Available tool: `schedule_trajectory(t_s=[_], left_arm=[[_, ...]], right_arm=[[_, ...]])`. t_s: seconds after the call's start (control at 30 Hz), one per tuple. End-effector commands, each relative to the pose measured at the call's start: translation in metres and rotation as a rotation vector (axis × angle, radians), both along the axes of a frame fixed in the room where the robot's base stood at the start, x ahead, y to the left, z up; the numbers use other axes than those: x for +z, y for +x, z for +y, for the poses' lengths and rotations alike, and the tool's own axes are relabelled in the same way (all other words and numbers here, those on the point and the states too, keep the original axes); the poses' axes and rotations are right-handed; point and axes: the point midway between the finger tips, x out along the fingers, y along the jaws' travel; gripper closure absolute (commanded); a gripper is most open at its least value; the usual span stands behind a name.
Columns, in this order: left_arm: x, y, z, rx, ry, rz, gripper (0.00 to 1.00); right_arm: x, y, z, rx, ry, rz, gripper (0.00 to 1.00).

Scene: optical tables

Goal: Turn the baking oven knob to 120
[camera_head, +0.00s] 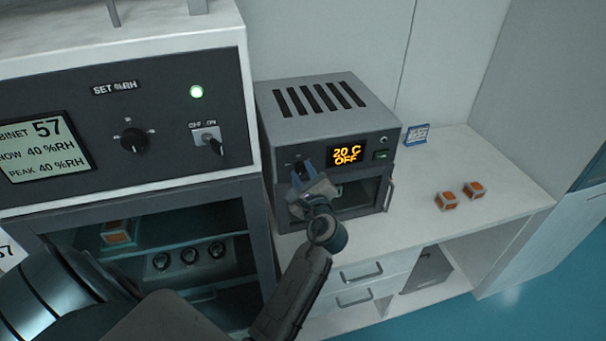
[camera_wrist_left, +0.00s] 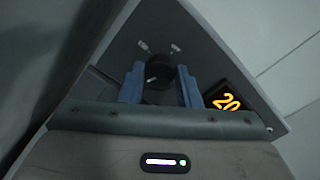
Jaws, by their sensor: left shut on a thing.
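The baking oven (camera_head: 315,110) is a grey box on the white counter, with slots on top and a display (camera_head: 347,153) reading "20 C OFF". Its black knob (camera_head: 301,167) is on the left of the front panel, partly hidden by my left gripper (camera_head: 301,175). In the left wrist view the dark round knob (camera_wrist_left: 158,71) sits between the two blue fingers of the left gripper (camera_wrist_left: 160,84), which are shut on it. Part of the oven display (camera_wrist_left: 229,101) shows at the right there. My right gripper is not in view.
A large humidity cabinet (camera_head: 160,125) with its own knob (camera_head: 134,139) and key switch (camera_head: 207,139) stands close at the left. Two orange-and-white blocks (camera_head: 459,195) and a small blue sign (camera_head: 416,134) are on the counter (camera_head: 490,220) at the right, which has free room.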

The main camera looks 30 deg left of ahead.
Motion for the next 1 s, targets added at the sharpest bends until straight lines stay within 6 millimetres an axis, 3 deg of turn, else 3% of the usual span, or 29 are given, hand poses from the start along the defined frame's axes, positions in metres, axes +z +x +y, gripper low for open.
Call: schedule_trajectory(t_s=[0.4,0.9,0.93,1.0], left_arm=[[0.0017,0.0005,0.0,0.001,0.109,0.124,0.93],[0.0018,0.0005,0.0,0.001,0.119,0.136,0.93],[0.0018,0.0005,0.0,0.001,0.119,0.136,0.68],[0.0017,0.0006,-0.0001,0.001,0.119,0.136,0.54]], right_arm=[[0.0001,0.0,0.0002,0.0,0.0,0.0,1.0],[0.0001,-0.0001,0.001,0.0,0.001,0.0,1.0],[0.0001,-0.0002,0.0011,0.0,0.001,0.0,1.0],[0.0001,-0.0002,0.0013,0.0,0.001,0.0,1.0]])
